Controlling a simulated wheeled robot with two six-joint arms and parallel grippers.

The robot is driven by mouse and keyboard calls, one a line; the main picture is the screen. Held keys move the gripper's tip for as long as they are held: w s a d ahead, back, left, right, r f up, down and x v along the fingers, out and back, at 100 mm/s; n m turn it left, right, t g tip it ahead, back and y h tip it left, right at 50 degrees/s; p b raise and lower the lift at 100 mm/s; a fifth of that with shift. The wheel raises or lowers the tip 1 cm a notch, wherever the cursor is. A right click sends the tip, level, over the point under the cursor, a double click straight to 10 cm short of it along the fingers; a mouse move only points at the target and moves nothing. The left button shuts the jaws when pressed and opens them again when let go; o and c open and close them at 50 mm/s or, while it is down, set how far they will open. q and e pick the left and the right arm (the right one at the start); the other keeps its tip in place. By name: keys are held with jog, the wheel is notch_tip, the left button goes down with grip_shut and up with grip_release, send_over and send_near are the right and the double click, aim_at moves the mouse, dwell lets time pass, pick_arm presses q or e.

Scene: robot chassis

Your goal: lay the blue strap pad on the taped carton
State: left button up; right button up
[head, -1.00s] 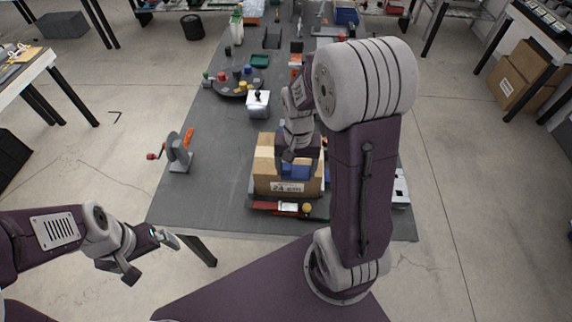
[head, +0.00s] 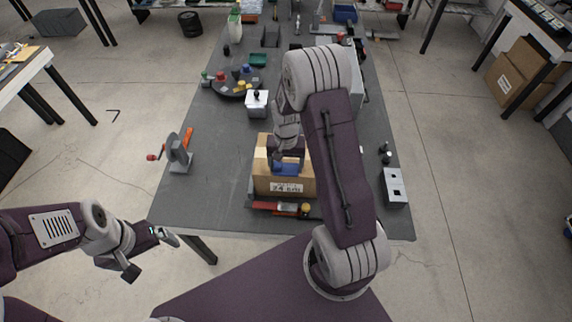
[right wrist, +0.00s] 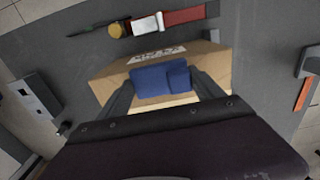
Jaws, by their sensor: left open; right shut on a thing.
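The taped carton (head: 262,184) is a brown box with a lighter band and a white label, near the front edge of the grey table. It also shows in the right wrist view (right wrist: 103,90). My right gripper (head: 287,164) is over the carton, shut on the blue strap pad (head: 286,169). In the right wrist view the pad (right wrist: 150,80) sits between the two fingers of the gripper (right wrist: 162,92), over the carton top. I cannot tell whether the pad touches the carton. My left gripper (head: 148,252) is open and empty, off the table at the lower left.
A red strap tool (head: 275,206) lies in front of the carton. A crank device (head: 179,153) stands to the left, and a white-topped block (head: 257,103) behind. A grey block with dark holes (head: 394,188) is at the right edge.

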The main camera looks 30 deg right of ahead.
aim_at(286, 169)
jog(key=shift+s+f, duration=0.1)
jog(key=shift+f, duration=0.05)
jog(key=o, duration=1.1)
jog(key=shift+o, duration=1.1)
jog(key=shift+r, duration=0.35)
notch_tip(286, 169, up, 12)
jog(key=s+a+f+n, duration=0.2)
jog(key=s+a+n, duration=0.1)
jog(key=s, duration=0.3)
jog(key=s+a+f+n+t+b, duration=0.1)
jog(key=s+a+f+n, duration=0.1)
jog(key=s, duration=0.4)
jog(key=shift+s+a+n+b, duration=0.35)
jog(key=shift+a+n, duration=0.25)
jog(key=shift+a, duration=0.75)
